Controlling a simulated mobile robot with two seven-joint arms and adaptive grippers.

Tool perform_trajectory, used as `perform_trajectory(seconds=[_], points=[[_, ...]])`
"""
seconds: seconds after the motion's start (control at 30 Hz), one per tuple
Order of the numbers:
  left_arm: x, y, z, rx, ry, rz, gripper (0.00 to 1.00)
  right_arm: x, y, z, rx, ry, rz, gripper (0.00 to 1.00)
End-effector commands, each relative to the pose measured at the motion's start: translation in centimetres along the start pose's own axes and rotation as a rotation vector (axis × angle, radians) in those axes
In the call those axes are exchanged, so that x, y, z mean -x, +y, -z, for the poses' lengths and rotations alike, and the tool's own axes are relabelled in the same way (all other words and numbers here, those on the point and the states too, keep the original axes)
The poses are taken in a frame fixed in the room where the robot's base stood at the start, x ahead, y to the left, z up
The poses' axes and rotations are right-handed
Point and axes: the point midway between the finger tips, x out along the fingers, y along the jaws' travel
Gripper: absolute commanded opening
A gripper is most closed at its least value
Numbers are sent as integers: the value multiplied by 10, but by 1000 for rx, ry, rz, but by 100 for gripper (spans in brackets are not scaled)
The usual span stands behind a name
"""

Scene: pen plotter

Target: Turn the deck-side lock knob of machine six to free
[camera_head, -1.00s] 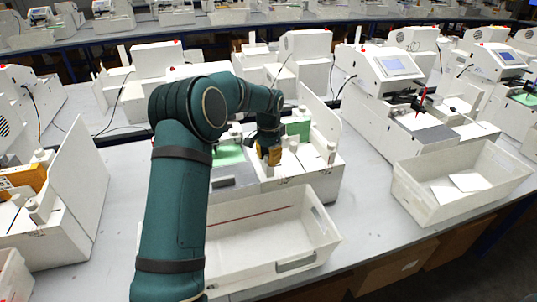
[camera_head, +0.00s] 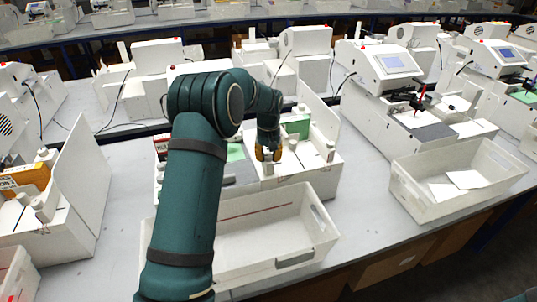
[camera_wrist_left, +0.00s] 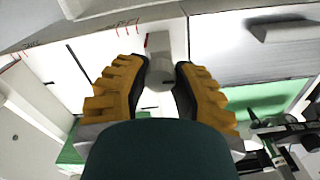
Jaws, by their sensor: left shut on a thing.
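My left gripper (camera_head: 267,158) has yellow fingers and points down at the front part of the white plotter (camera_head: 318,164) behind the middle bin. In the left wrist view my left gripper (camera_wrist_left: 159,68) is shut on a small pale lock knob (camera_wrist_left: 160,72), with a finger on each side of it. The knob sits on a narrow light strip between a white panel and a grey deck (camera_wrist_left: 240,60). Small red marks are printed near the edge by the knob, too small to read. In the head view the fingers hide the knob. My right gripper is out of view.
An empty white bin (camera_head: 325,235) stands right in front of the plotter. Another bin (camera_head: 400,190) with white cards is at the right. A plotter with a screen (camera_head: 395,64) stands at the right, and one with an orange box (camera_head: 25,176) at the left.

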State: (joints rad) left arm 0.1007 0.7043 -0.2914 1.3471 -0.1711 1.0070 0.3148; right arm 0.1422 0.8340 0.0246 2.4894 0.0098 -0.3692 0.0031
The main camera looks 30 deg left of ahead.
Motion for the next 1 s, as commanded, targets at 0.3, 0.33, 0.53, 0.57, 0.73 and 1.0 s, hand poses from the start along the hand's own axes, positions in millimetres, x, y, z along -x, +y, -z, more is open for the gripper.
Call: perform_trajectory(seconds=[0.3,0.33,0.53,0.57,0.73,1.0], points=[[1,0,0,96,2,0,0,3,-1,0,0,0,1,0],[1,0,0,99,2,0,0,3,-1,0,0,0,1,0],[0,0,0,111,2,0,0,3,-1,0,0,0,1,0],[0,0,0,111,2,0,0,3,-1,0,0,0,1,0],[0,0,0,110,2,0,0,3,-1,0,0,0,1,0],[0,0,0,109,1,0,61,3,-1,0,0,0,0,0]])
